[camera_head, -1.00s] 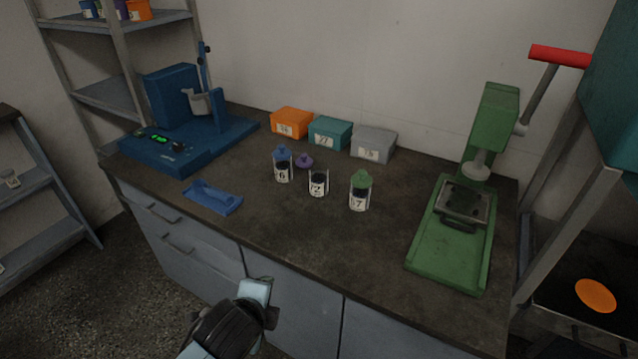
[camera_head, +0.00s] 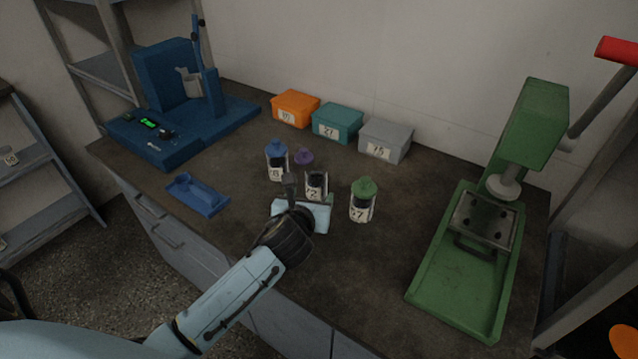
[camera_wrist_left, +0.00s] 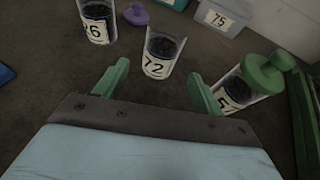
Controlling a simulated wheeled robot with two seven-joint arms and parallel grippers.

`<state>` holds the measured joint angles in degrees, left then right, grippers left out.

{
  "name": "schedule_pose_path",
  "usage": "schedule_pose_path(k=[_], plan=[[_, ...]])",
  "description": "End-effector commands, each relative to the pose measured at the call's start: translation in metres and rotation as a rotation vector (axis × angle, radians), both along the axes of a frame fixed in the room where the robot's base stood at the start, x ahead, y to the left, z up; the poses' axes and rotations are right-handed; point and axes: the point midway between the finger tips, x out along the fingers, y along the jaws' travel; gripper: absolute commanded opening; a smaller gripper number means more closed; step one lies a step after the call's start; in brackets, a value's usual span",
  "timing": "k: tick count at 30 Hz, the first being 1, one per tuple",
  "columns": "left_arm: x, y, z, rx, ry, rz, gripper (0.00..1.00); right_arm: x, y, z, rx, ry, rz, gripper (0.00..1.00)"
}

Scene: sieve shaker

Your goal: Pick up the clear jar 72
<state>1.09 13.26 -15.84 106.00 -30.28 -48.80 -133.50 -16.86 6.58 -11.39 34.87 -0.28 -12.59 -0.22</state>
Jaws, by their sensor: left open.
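The clear jar 72 (camera_head: 316,184) stands upright and lidless on the dark bench, with dark contents and a white label. It also shows in the left wrist view (camera_wrist_left: 160,55), ahead of my fingers and roughly between them. My left gripper (camera_head: 303,190) is open and empty, just in front of the jar; its green fingers (camera_wrist_left: 155,85) lie either side in the left wrist view, apart from the jar. Part of the jar's lower side is hidden by the gripper in the head view. My right gripper is not in view.
A blue-lidded jar (camera_head: 276,162) stands left and a green-lidded jar (camera_head: 363,200) close on the right. A purple lid (camera_head: 303,156) lies behind. Orange (camera_head: 295,108), teal (camera_head: 338,122) and grey (camera_head: 385,140) boxes line the wall. A green press (camera_head: 470,250) stands right, a blue machine (camera_head: 175,120) left.

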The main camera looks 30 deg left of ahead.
Motion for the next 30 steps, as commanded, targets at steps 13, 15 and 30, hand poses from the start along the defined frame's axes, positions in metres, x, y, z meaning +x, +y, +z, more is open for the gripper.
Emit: schedule_pose_path(k=[13,15,30], plan=[[0.046,0.012,-0.022,-0.006,0.000,0.002,0.69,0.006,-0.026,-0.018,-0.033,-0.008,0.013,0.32],[0.056,0.014,-0.028,-0.006,0.000,0.002,0.69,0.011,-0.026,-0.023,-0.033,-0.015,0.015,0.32],[0.080,0.021,-0.036,-0.004,0.000,-0.001,0.66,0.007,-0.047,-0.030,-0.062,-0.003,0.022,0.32]])
